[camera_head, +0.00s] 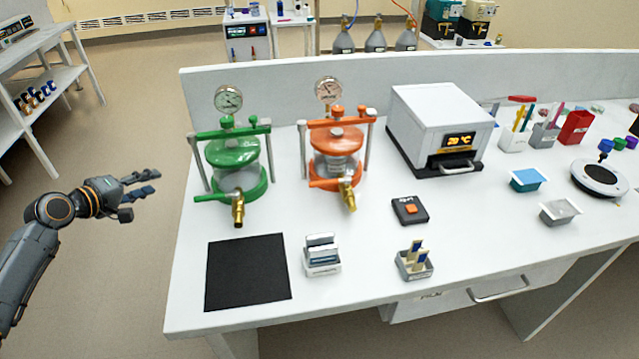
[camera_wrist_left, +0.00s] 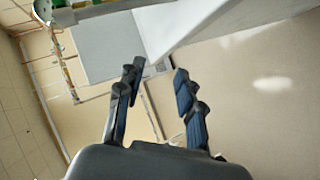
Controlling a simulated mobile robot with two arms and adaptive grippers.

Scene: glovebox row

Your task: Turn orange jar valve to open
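The orange jar (camera_head: 338,152) stands upright on the white table, under a round gauge (camera_head: 328,90) and an orange crossbar. A brass valve (camera_head: 347,193) is at its lower front; whether it is open or closed I cannot tell. My left gripper (camera_head: 152,184) is off the table's left edge, well apart from the orange jar, with the green jar (camera_head: 236,165) between them. Its fingers are spread and empty, and the left wrist view also shows them apart (camera_wrist_left: 156,82). My right gripper is not in view.
A black mat (camera_head: 248,272) lies at the table's front left. A slide box (camera_head: 321,255), a black device with an orange button (camera_head: 409,210) and a small holder (camera_head: 415,263) stand in front of the jars. A white oven (camera_head: 440,125) is right of them.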

